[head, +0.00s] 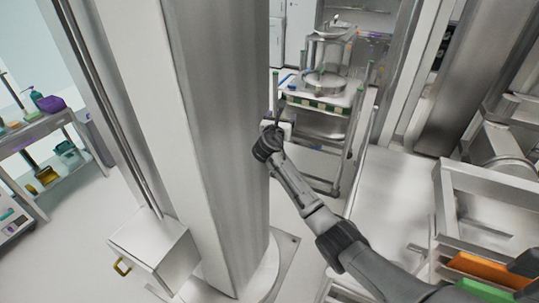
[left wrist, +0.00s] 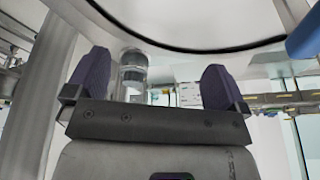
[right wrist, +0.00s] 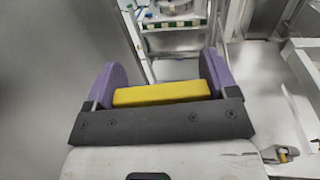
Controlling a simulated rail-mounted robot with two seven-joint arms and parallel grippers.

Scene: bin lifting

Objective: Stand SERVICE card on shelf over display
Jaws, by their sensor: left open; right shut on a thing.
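My right gripper (head: 277,122) is at the end of the arm reaching up the middle of the head view, beside the big grey column. In the right wrist view the right gripper (right wrist: 158,82) is shut on a flat yellow piece (right wrist: 162,93), which spans the gap between the purple fingers. It may be the SERVICE card, but no lettering shows. My left gripper (left wrist: 157,80) is open, with nothing held between its purple fingers; it is not seen in the head view. I cannot make out the shelf or the display for certain.
The grey column (head: 215,130) blocks much of the head view. A wheeled cart (head: 330,95) carrying a round metal vessel stands beyond the right gripper. A bench with bottles (head: 30,130) is at the left. Metal frames and an orange item (head: 490,268) are at the lower right.

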